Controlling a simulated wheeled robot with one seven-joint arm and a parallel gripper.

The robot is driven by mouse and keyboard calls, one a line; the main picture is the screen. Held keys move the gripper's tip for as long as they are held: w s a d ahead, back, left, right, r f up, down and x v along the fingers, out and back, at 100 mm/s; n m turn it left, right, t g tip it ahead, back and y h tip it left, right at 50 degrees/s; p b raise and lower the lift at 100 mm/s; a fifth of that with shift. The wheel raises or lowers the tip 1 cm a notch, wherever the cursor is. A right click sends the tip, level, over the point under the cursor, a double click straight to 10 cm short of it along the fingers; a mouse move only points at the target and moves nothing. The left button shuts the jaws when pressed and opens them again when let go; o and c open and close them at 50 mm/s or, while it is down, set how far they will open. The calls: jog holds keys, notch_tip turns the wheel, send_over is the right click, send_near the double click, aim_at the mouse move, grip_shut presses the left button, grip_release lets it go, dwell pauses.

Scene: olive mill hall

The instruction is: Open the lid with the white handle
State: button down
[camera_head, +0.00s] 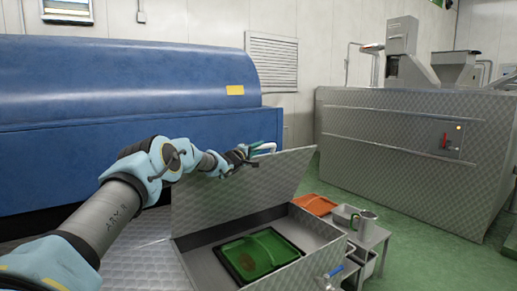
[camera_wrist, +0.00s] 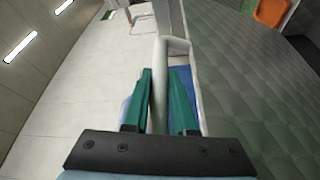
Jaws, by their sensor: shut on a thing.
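The lid (camera_head: 238,186) is a quilted metal panel standing tilted up at the back of a metal box (camera_head: 318,238). The opening below it shows a green tray-like thing (camera_head: 262,254) inside. The white handle (camera_head: 264,147) is at the lid's upper edge. In the wrist view the white handle (camera_wrist: 160,85) runs between the green fingers of my gripper (camera_wrist: 162,100), which is shut on it. The lid's quilted face (camera_wrist: 245,95) fills the right of the wrist view. In the head view my gripper (camera_head: 246,156) partly hides the handle.
A big blue machine (camera_head: 120,90) stands behind my arm. A small table (camera_head: 368,232) with a metal jug (camera_head: 366,224) stands right of the box, near an orange tray (camera_head: 314,204). A quilted metal cabinet (camera_head: 400,140) stands at the back right. Green floor (camera_head: 430,250) is free at the right.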

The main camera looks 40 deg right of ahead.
jog(key=c, duration=0.7)
grip_release()
jog(key=shift+s+a+f, duration=0.1)
jog(key=shift+a, duration=0.45)
jog(key=b+v, duration=0.2)
jog(key=v, duration=0.7)
jog(key=shift+s+a+b, duration=0.2)
jog(key=shift+a+b, duration=0.1)
jog(key=shift+b, duration=0.1)
